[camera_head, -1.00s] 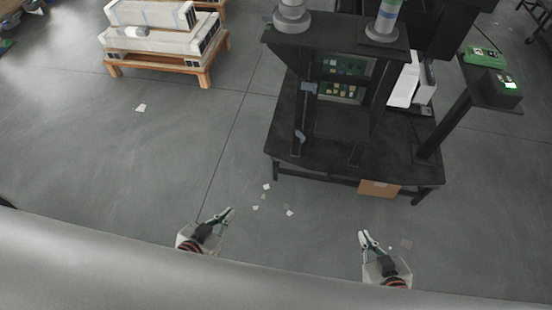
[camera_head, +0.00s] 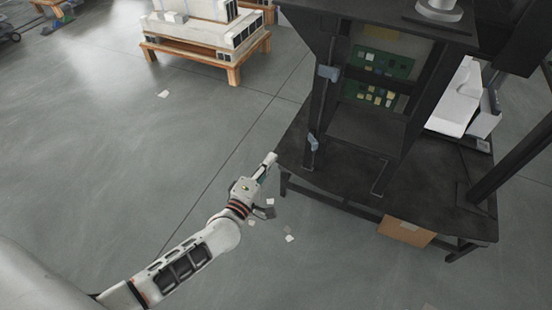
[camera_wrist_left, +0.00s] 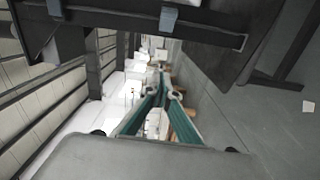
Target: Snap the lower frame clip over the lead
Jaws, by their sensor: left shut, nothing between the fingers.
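The lower frame clip (camera_head: 313,141) is a small grey-blue piece on the left post of the black frame (camera_head: 322,100). The upper clip (camera_head: 329,73) sits above it on the same post. My left gripper (camera_head: 269,160) is shut and empty, left of and apart from the lower clip, near the table's left edge. Its fingers (camera_wrist_left: 163,92) show in the left wrist view, with a dark frame bar above them bearing two grey clips, one of them a grey-blue clip (camera_wrist_left: 169,19). I cannot make out the lead. My right gripper is out of view.
The black table (camera_head: 290,150) carries the frame, with green circuit boards (camera_head: 378,95) inside it and a white box (camera_head: 455,100) to the right. A cardboard box (camera_head: 405,232) is beneath. A loaded pallet (camera_head: 205,62) stands behind left. The floor between is open, with paper scraps.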

